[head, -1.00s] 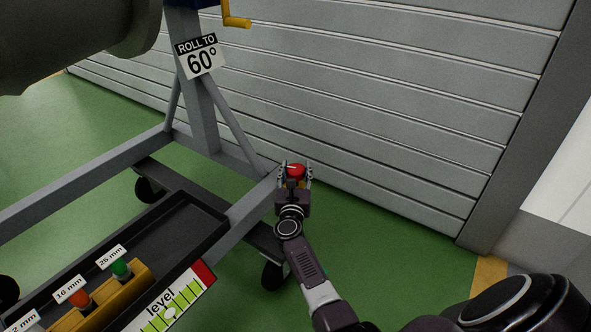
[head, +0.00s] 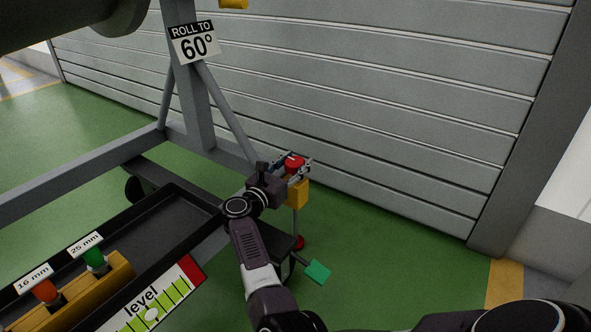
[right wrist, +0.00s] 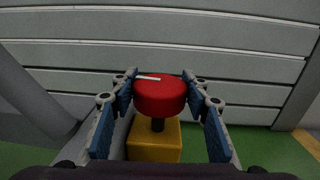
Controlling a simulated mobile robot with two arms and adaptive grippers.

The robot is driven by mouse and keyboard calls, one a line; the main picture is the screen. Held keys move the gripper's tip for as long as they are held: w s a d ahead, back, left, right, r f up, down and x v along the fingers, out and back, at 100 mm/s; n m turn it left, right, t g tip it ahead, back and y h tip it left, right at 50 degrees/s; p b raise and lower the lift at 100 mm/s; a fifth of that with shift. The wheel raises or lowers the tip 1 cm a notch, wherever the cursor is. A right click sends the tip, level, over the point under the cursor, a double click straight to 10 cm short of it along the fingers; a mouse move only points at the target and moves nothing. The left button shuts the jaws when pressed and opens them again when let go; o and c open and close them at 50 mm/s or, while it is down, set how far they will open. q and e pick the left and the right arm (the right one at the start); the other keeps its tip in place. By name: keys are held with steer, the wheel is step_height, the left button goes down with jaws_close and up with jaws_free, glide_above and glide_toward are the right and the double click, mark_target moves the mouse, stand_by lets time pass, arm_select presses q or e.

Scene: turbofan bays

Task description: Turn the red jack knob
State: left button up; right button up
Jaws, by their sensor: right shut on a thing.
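The red jack knob (head: 293,162) is a round red cap with a white line on its top. In the right wrist view the knob (right wrist: 160,98) sits on a short dark stem above a yellow block (right wrist: 153,142). The white line points to the left there. In the head view the yellow block (head: 297,193) shows below the gripper, on a thin post at the corner of the grey stand. My left gripper is not in view.
The grey stand (head: 195,110) carries a "ROLL TO 60°" sign (head: 195,43). A dark tray (head: 170,232) with coloured plugs and a level gauge (head: 150,308) lies left of my arm. A green pedal (head: 317,271) sticks out low. A grey slatted wall (head: 400,110) stands close behind.

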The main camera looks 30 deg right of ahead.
stand_by(0.5)
steer(key=o, duration=1.2)
steer(key=shift+c, duration=0.2)
